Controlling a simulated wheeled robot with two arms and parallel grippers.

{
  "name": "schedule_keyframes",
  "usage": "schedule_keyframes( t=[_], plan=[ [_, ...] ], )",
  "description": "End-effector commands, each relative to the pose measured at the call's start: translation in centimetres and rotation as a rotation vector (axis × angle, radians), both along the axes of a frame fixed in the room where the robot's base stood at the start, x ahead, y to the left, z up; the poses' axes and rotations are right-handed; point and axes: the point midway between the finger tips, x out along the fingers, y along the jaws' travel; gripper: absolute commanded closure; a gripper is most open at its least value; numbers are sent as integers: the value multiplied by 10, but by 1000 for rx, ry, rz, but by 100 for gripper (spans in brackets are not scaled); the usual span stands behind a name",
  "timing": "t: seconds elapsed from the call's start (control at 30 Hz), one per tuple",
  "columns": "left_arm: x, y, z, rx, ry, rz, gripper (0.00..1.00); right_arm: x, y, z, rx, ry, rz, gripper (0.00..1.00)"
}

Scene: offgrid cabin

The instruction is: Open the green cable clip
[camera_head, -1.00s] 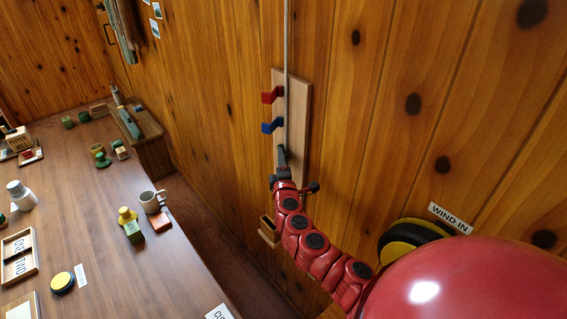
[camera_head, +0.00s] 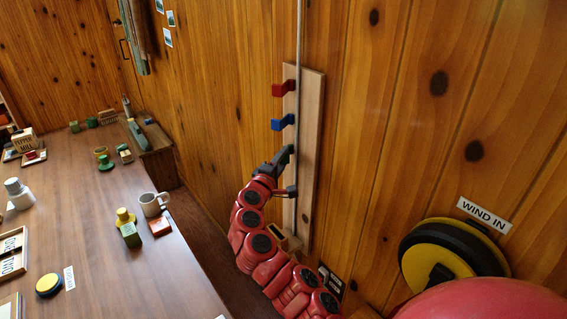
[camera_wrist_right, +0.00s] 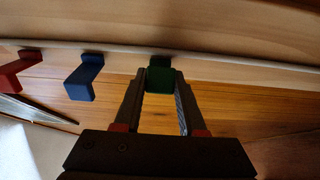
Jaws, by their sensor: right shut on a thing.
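The green cable clip (camera_head: 291,149) is on a pale wooden board on the wall, below the blue clip (camera_head: 283,122) and the red clip (camera_head: 283,89). A thin grey cable (camera_head: 299,60) runs down along the board. My right gripper (camera_head: 284,157) reaches the green clip from the lower left and partly hides it. In the right wrist view the green clip (camera_wrist_right: 160,79) sits between the fingertips of my right gripper (camera_wrist_right: 161,84), which is shut on it. The blue clip (camera_wrist_right: 85,77) and red clip (camera_wrist_right: 21,68) stand to the left there. My left gripper is not in view.
The pale board (camera_head: 309,180) stands on the wood-panelled wall. A wall reel (camera_head: 450,260) under a "WIND IN" sign (camera_head: 484,215) is at the right. The desk (camera_head: 95,230) at left holds a mug (camera_head: 152,204) and blocks. A small wooden box (camera_head: 287,240) is below the clips.

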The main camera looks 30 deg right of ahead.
Motion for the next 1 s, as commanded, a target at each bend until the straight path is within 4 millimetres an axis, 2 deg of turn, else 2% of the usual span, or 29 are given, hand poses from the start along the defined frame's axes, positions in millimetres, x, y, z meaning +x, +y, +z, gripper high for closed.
schedule_keyframes(
  t=[0.23, 0.27, 0.4, 0.77, 0.87, 1.0],
  plan=[
    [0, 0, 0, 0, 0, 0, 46, 0, 0, 0, 1, 0, 2, 100],
    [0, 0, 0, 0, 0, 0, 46, 0, 0, 0, 1, 0, 2, 55],
    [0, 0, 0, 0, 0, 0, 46, 0, 0, 0, 0, 0, 2, 30],
    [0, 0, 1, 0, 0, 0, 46, -1, 2, 0, -1, -1, 1, 30],
    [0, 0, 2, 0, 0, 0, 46, -6, 9, 1, -4, 0, 2, 30],
    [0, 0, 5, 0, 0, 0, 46, -18, 27, 0, -3, 1, 6, 30]
  ],
)
